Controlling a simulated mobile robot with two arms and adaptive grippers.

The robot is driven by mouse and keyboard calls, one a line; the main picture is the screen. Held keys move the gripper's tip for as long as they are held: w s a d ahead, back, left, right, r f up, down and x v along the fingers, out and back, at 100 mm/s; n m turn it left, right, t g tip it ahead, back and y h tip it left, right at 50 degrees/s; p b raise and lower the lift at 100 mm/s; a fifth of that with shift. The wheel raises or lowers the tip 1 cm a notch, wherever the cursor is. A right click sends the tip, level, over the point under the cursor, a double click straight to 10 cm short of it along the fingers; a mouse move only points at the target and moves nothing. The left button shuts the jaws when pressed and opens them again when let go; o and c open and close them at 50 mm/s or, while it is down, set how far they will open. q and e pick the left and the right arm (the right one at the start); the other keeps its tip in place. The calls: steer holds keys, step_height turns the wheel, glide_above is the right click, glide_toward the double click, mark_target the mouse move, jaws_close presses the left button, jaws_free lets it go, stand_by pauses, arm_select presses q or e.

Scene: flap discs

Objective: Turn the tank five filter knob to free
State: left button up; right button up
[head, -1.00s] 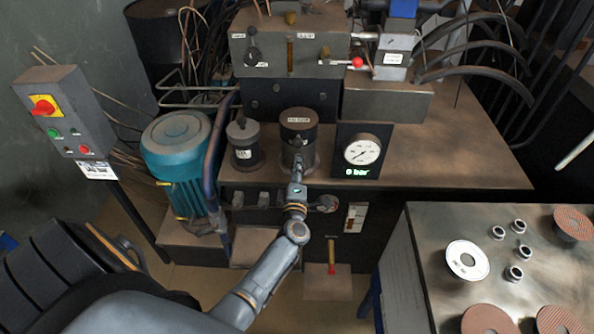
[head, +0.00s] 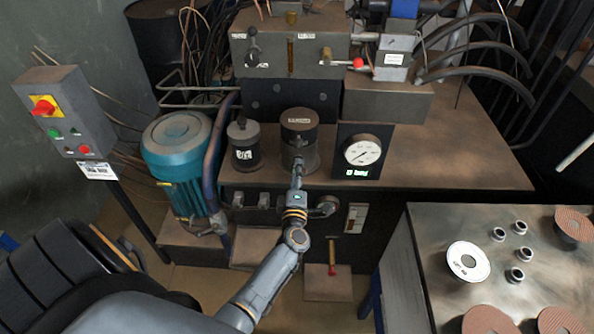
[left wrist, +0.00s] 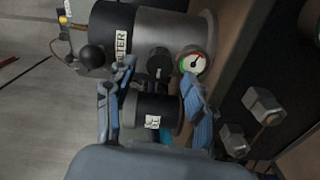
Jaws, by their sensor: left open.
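The dark filter canister (head: 299,128) stands on the bench behind my left gripper (head: 298,168). In the left wrist view the filter housing (left wrist: 165,25) carries a FILTER label, a small black knob (left wrist: 158,64) and a round coloured gauge (left wrist: 194,61). My left gripper (left wrist: 158,84) is open, its two blue fingers either side of the knob in the picture. I cannot tell whether they touch it. A dark cylinder with a white label (left wrist: 153,122) shows between the fingers, nearer the palm. In the head view the knob is hidden. My right gripper is not in view.
A smaller dark canister (head: 244,147) stands left of the filter canister, and a pressure gauge (head: 362,152) stands right of it. The teal motor (head: 178,150) is farther left. A metal table (head: 440,235) with discs and rings is at the right. Bare bench lies right of the gauge.

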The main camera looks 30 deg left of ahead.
arm_select(q)
steer(key=v, duration=1)
steer(key=shift+s, duration=0.2)
steer(key=shift+d, duration=0.1)
steer(key=s+d+f+m+g+h, duration=0.25)
steer(key=s+d+f+m, duration=0.2)
steer(key=f, duration=0.45)
steer(key=s+d+f+m+g+h, duration=0.1)
steer(key=s+d+f+m+h, duration=0.25)
steer(key=f+m, duration=0.45)
steer(key=s+d+f+m+g+h, duration=0.2)
steer(key=s+d+f+m+h, duration=0.2)
steer(key=f, duration=0.7)
steer(key=s+a+f+m+g, duration=0.1)
steer(key=s+f+m+g, duration=0.2)
steer(key=s, duration=0.6)
steer(key=s+a+f+m+g, duration=0.2)
steer(key=s+f, duration=0.4)
steer(key=s, duration=0.4)
steer(key=s+a+f+m+g, duration=0.2)
steer(key=s+f+m+g, duration=0.1)
steer(key=s, duration=0.6)
step_height(320, 180, down, 3)
steer(key=shift+s+r+m+g+y, duration=0.1)
steer(key=shift+s+m+g+y, duration=0.15)
steer(key=shift+m+g+y, duration=0.15)
